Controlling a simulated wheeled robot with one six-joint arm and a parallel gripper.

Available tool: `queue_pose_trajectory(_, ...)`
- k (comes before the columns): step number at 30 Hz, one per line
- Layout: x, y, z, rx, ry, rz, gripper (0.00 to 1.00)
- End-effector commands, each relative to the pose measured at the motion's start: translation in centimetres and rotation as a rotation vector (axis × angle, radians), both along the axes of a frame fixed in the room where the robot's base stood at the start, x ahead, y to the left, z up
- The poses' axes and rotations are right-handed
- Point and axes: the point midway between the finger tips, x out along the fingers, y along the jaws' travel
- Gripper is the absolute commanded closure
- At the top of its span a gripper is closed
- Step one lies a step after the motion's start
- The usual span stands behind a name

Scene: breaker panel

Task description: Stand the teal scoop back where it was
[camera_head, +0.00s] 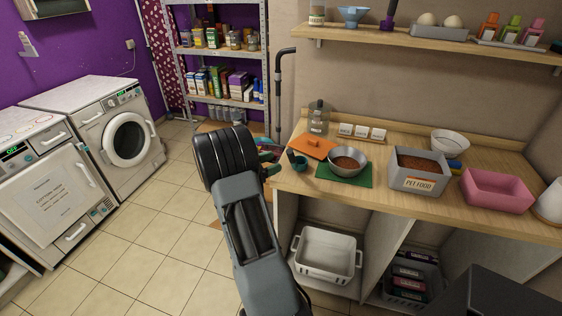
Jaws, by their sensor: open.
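A small teal scoop (299,163) is on the wooden counter, left of the steel bowl and by the left end of the green mat. It looks upright, with a short part sticking up at its left. My gripper (273,163) is at the counter's left end, just left of the scoop. Its fingers are open and look empty, and a small gap seems to separate them from the scoop. My dark arm hides the floor and part of the counter's left edge.
The steel bowl (348,161) of brown food stands on the green mat (344,175). Behind are an orange board (314,147), a glass jar (318,118) and small white cards. A grey pet food bin (419,172) and a pink tub (496,189) stand right. A shelf (430,38) hangs above.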

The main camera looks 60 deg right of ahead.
Motion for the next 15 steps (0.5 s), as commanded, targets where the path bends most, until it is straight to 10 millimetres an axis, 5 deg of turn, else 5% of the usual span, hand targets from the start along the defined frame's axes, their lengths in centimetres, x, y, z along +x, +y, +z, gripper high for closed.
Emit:
queue_pose_trajectory(6, 2.0, 3.7, -0.2, -0.001, 0.000, 0.004, 0.50)
queue_pose_trajectory(15, 3.4, 6.3, -0.3, 0.000, 0.001, 0.001, 0.50)
